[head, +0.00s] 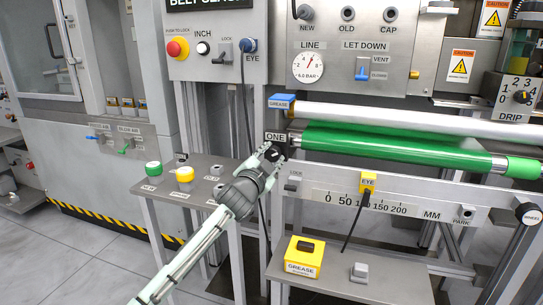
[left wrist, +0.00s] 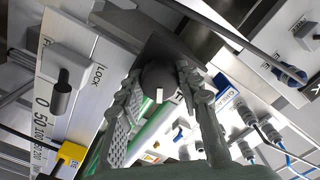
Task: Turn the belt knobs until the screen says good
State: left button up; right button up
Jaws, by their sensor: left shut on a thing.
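My left gripper (head: 270,155) reaches up to the end of the green belt roller (head: 395,147), beside the label ONE (head: 275,137). It is shut on a dark round knob there, mostly hidden by the fingers in the head view. In the left wrist view the knob (left wrist: 160,78) sits between the two fingertips of the left gripper (left wrist: 158,90), with a short white mark on its face. A panel lettered BELT at the top (head: 210,60) is cut off by the picture edge; I see no readable screen. My right gripper is not in view.
Below the roller is a millimetre scale rail with a yellow EYE block (head: 368,182) and a lock lever (head: 293,182). A yellow grease box (head: 304,257) stands on a front shelf. A small table (head: 180,180) with green and yellow knobs lies left of my arm.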

pick_arm(q)
jog(key=o, duration=1.2)
jog(key=shift+c, duration=0.2)
jog(key=v, duration=1.2)
jog(key=shift+f, duration=0.1)
